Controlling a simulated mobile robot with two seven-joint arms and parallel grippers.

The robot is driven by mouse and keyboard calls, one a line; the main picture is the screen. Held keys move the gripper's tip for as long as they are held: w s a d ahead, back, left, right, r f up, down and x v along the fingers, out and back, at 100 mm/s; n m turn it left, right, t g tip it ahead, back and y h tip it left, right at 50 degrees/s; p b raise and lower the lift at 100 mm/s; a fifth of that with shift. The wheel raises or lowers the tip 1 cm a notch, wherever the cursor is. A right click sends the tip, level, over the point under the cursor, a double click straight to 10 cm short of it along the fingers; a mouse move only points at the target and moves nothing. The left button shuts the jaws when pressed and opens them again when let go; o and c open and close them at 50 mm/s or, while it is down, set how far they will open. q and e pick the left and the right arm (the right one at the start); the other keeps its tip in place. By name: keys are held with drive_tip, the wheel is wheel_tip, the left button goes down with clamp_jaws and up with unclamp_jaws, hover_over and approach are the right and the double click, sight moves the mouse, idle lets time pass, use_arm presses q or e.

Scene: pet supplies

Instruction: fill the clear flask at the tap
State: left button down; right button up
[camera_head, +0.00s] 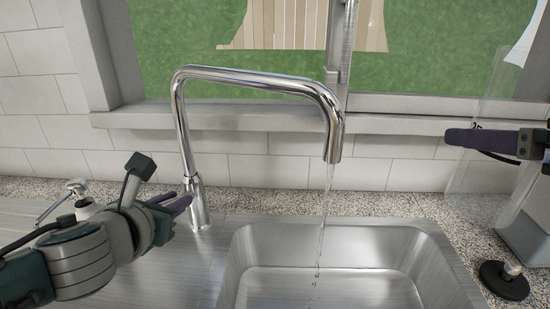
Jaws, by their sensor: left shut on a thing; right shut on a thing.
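The chrome tap (255,80) arches over the steel sink (405,238). A thin stream of water (322,225) falls from its spout into the basin. My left gripper (183,203) is shut at the foot of the tap; its fingers hide the part they hold. The clear flask (490,100), a see-through shape with faint edges, is at the right, apart from the water stream. My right gripper (462,139) is shut on it. The flask's outline is faint, so its fill cannot be told.
A small chrome-lever fitting (76,187) stands at the left behind my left arm. A grey box-like body (528,235) is at the right edge. The space between flask and stream is clear.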

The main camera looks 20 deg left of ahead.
sight(523, 80)
use_arm(q)
drive_tip(key=r+g+p, duration=0.1)
drive_tip(key=p, duration=0.1)
drive_tip(key=shift+w+a+p, duration=0.1)
drive_tip(key=shift+w+p, duration=0.05)
drive_tip(key=shift+p, duration=0.25)
use_arm(e)
drive_tip(key=r, duration=0.4)
drive_tip(key=shift+w+a+r, duration=0.1)
drive_tip(key=shift+w+r, duration=0.05)
drive_tip(key=shift+w, duration=0.1)
use_arm(q)
drive_tip(key=shift+f+p, duration=0.15)
drive_tip(key=shift+p, duration=0.25)
use_arm(e)
drive_tip(key=shift+w+r, duration=0.1)
drive_tip(key=shift+r, duration=0.3)
use_arm(q)
drive_tip(key=c, duration=0.8)
unclamp_jaws()
drive_tip(key=shift+w, duration=0.1)
drive_tip(key=shift+o, duration=0.2)
